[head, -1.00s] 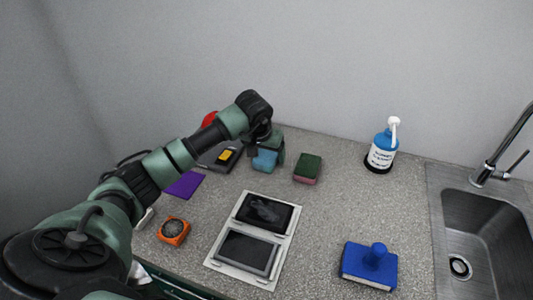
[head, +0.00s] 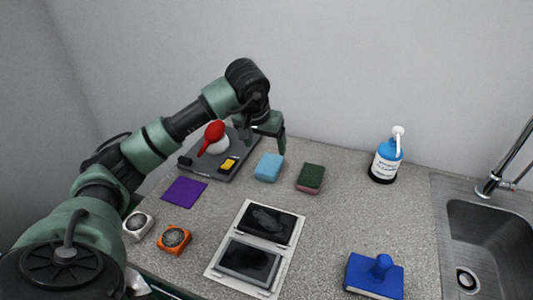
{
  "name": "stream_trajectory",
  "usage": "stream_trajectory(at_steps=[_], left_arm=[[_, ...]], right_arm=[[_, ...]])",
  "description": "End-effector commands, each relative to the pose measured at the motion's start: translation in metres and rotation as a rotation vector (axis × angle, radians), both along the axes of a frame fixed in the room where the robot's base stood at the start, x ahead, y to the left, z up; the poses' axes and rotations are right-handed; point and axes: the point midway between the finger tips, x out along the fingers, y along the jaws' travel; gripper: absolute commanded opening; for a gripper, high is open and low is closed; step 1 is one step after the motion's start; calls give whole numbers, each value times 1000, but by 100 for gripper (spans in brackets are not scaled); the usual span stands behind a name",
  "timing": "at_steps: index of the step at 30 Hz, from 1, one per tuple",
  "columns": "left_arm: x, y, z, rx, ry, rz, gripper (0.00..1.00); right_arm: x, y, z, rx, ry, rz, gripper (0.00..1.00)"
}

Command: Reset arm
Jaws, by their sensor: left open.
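My left arm comes in from the left and reaches over the back of the counter. Its gripper (head: 268,143) hangs above the counter behind the light blue sponge (head: 269,167), with its fingers pointing down. The gripper is open and I see nothing held in it. The sponge lies just in front of it, apart from the fingers as far as I can tell. My right gripper is not in view.
A grey tray (head: 191,164) holds a red tool (head: 213,137) and a yellow item (head: 228,164). A purple cloth (head: 184,191), green sponge (head: 311,178), framed screens (head: 289,252), blue-handled block (head: 373,275), orange timer (head: 174,239), white timer (head: 138,225), bottle (head: 386,158) and sink (head: 490,235) surround free counter.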

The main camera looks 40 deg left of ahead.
Motion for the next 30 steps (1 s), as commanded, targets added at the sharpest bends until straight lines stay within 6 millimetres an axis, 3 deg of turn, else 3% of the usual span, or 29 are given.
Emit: stream_trajectory(at_steps=[5, 20, 23, 30], left_arm=[[-4, 0, 9, 1, 1, 0, 79], [-4, -1, 9, 0, 1, 0, 79], [-4, -1, 19, 0, 0, 0, 79], [-4, -1, 66, 0, 0, 0, 79]], right_arm=[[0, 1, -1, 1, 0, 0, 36], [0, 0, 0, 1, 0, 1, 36], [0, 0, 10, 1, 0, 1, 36], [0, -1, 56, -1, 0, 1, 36]])
